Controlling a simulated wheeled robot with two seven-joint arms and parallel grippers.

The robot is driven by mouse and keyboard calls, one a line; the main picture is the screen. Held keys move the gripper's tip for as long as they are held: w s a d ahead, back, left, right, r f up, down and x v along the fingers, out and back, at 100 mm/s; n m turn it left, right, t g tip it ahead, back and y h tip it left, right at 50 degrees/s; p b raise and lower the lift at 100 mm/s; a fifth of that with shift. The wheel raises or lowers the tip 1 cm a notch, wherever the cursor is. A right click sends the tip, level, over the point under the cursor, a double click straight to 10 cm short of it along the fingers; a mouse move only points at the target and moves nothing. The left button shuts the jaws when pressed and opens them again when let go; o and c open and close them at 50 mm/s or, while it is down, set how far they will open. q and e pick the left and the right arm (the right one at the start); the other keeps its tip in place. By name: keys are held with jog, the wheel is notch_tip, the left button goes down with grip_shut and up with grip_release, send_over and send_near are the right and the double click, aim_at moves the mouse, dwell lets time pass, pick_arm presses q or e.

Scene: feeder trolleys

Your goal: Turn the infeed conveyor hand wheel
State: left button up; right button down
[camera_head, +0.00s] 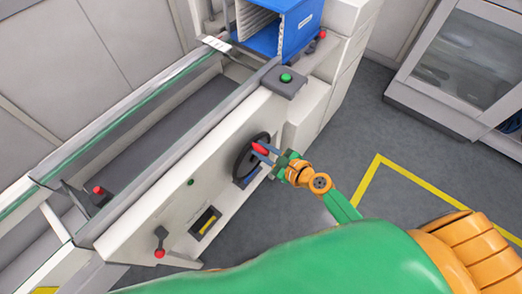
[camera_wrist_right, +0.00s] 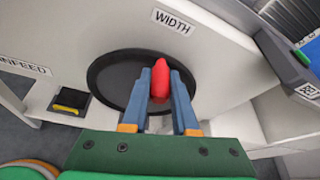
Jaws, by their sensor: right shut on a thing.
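The hand wheel (camera_head: 245,160) is a black disc on the white side panel of the infeed conveyor (camera_head: 180,200). It also shows in the right wrist view (camera_wrist_right: 115,80), below a label reading WIDTH. Its red handle (camera_wrist_right: 160,80) stands out from the disc. My right gripper (camera_head: 262,151) reaches the wheel from the right, and its blue fingers (camera_wrist_right: 160,85) are shut on the red handle, one on each side. The handle also shows in the head view (camera_head: 259,147). My left gripper is not in view.
A blue magazine box (camera_head: 285,28) stands at the conveyor's far end, near a green button (camera_head: 286,77). A small crank with a red knob (camera_head: 159,253) sticks out low on the panel. Grey floor with a yellow line (camera_head: 365,180) is open at the right.

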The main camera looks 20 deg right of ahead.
jog(key=shift+d, duration=0.1)
jog(key=c, duration=0.7)
grip_release()
jog(key=shift+f, duration=0.1)
jog(key=v, duration=0.7)
jog(key=shift+d, duration=0.15)
